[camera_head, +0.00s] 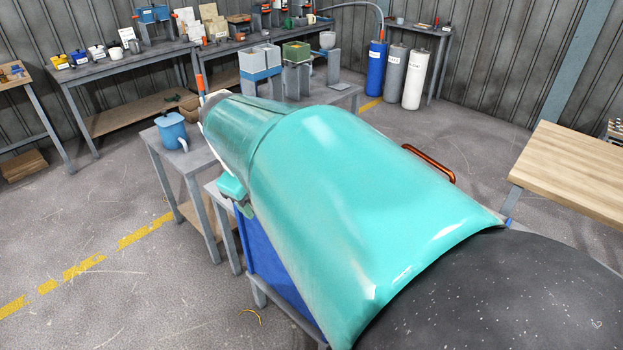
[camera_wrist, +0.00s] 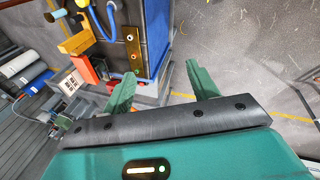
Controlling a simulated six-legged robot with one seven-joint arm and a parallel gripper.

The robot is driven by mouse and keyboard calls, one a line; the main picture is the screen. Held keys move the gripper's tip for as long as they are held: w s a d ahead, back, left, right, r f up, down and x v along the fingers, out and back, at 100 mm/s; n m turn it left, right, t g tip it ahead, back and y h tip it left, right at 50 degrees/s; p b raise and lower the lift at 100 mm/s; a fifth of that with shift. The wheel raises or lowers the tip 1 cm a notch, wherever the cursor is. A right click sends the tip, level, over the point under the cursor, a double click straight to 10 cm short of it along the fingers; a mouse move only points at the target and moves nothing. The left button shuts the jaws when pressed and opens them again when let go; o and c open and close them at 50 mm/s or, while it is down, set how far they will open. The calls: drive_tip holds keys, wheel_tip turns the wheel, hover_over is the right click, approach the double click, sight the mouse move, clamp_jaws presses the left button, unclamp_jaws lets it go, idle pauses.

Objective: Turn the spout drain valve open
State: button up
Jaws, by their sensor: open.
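In the wrist view, my gripper (camera_wrist: 162,70) is open, its two green fingers spread with nothing held between them. Beyond the left fingertip stands an upright blue body (camera_wrist: 157,30) with a brass plate (camera_wrist: 133,47) bearing small round fittings. A blue hose (camera_wrist: 100,22) curves beside the plate. Left of it are a yellow block (camera_wrist: 75,43) and an orange-red block (camera_wrist: 84,70). I cannot tell which of these parts is the spout drain valve, or how it is turned.
In the head view, a blue pitcher (camera_head: 172,131) stands on a grey table left of my arm. Blue, grey and white cylinders (camera_head: 396,75) stand at the back. A wooden-topped table (camera_head: 575,170) is at right.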

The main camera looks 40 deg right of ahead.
drive_tip(key=w+d+f+n+g+y, duration=0.1)
drive_tip(key=w+d+f, duration=0.15)
drive_tip(key=d, duration=0.65)
drive_tip(key=w+d+f+n+g, duration=0.15)
drive_tip(key=d+f, duration=0.25)
drive_tip(key=d, duration=0.5)
drive_tip(key=w+d+f+n+y, duration=0.15)
drive_tip(key=d+f, duration=0.25)
drive_tip(key=d, duration=0.5)
drive_tip(key=s+d+f+n, duration=0.1)
drive_tip(key=s+d+f, duration=0.3)
drive_tip(key=d, duration=0.7)
drive_tip(key=f, duration=1.4)
drive_tip(key=shift+w+a+f, duration=0.3)
drive_tip(key=c, duration=1)
